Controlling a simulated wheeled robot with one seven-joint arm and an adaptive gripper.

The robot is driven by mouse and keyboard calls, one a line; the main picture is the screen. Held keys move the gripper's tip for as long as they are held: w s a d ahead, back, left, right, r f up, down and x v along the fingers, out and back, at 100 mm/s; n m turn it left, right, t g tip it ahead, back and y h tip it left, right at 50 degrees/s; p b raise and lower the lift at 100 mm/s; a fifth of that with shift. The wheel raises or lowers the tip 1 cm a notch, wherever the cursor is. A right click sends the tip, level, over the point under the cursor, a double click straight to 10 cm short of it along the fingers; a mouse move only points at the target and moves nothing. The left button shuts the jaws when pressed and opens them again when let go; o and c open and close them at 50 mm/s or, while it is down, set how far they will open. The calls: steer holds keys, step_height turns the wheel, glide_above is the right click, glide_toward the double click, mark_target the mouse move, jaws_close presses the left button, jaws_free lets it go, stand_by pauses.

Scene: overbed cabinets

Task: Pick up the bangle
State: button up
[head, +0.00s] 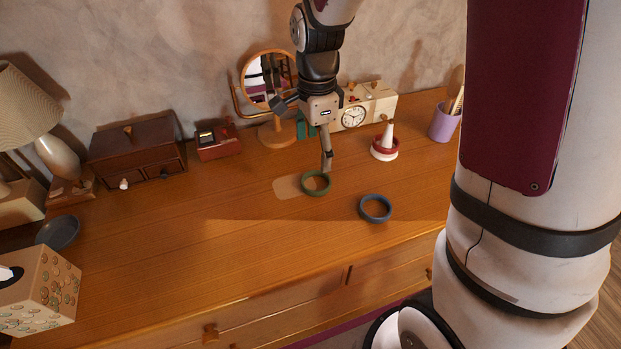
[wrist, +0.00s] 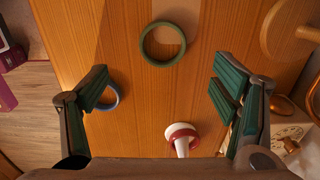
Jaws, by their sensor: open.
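Three ring-shaped bangles show. A green bangle (head: 316,192) lies flat on the wooden top, partly beside a pale patch; it also shows in the wrist view (wrist: 163,63). A blue-grey bangle (head: 376,219) lies to its right and nearer the front edge; in the wrist view (wrist: 118,98) the left finger partly covers it. A red bangle (head: 384,155) sits around the base of a white cone holder (head: 388,132). My gripper (wrist: 160,85) is open and empty, pointing down above the top. In the head view my gripper (head: 317,150) is just behind the green bangle, apart from it.
A round mirror (head: 268,80) and a cream clock box (head: 380,103) stand behind my gripper. A purple cup (head: 443,124) is at the right. A red box (head: 218,146), dark wooden chest (head: 135,158), lamp and tissue box (head: 45,295) stand left. The front middle is clear.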

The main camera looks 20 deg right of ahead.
mark_target(316, 186)
steer(key=f, duration=0.5)
steer(key=f+b, duration=0.1)
steer(key=f, duration=0.4)
steer(key=shift+w+d, duration=0.2)
steer(key=c, duration=1.1)
